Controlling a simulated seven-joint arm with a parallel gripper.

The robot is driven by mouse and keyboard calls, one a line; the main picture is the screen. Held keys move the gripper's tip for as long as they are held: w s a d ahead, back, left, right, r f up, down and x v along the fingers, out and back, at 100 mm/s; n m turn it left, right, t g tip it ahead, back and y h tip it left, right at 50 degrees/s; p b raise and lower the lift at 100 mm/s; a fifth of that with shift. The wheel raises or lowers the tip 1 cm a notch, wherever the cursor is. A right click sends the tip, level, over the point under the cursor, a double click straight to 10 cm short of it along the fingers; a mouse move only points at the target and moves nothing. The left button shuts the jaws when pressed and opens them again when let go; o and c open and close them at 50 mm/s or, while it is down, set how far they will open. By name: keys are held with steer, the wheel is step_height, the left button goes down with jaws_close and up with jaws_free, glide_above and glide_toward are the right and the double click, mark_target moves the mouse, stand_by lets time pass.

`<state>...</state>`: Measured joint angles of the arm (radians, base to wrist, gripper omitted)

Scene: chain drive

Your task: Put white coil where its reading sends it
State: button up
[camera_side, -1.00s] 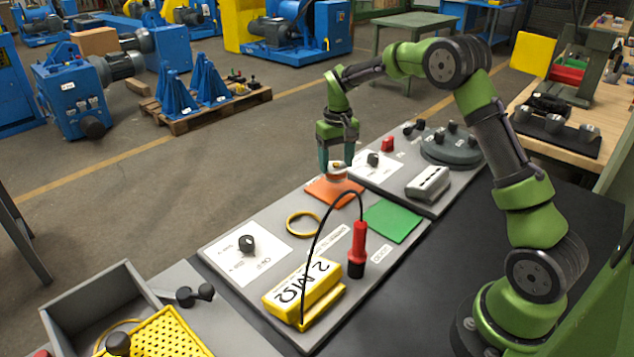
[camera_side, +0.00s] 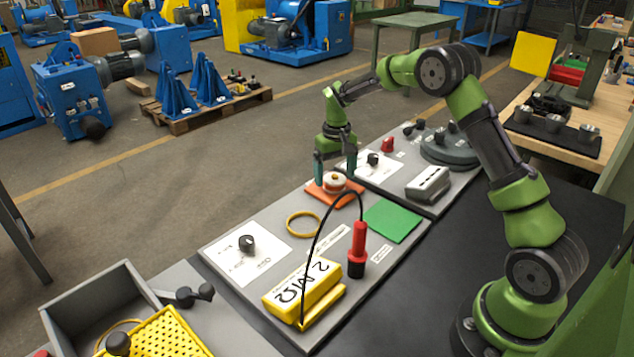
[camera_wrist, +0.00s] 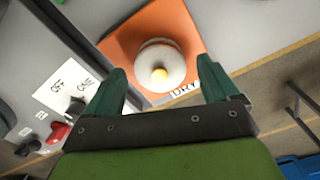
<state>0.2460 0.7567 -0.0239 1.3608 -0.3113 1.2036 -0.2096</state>
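The white coil (camera_side: 334,182) rests on the orange pad (camera_side: 347,199), which the wrist view shows marked DRY. In the wrist view the coil (camera_wrist: 160,66) is round and white with a yellow centre and sits between and beyond my fingertips. My gripper (camera_side: 335,170) is open just above and behind the coil, its green fingers apart and clear of it; the wrist view shows it empty (camera_wrist: 160,90). The yellow meter (camera_side: 303,290) reads 2 MΩ. A green pad (camera_side: 392,222) lies bare right of the orange one.
A yellow ring (camera_side: 303,223) lies on the grey panel near the orange pad. A black knob (camera_side: 246,243) sits on a white label plate. A grey block (camera_side: 428,184) and a round dark turntable (camera_side: 452,150) are at the back right. A grey bin (camera_side: 98,300) is front left.

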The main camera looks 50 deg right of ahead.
mark_target(335, 175)
steer(key=shift+r, duration=0.1)
step_height(335, 175, up, 12)
steer(key=s+a+r+t, duration=0.2)
steer(key=s+a+r, duration=0.3)
steer(key=r, duration=0.2)
steer(key=s+a+t, duration=0.1)
steer(key=s+a, duration=0.2)
steer(key=s, duration=0.4)
steer(key=s+a+t+y, duration=0.1)
steer(key=s+a+t, duration=0.1)
steer(key=s+a, duration=0.2)
steer(key=s+a+t+y, duration=0.1)
steer(key=s+a, duration=0.3)
steer(key=s, duration=0.6)
steer(key=shift+a+f+n+t, duration=0.15)
steer(key=shift+a+n+t, duration=0.15)
steer(key=shift+t, duration=0.3)
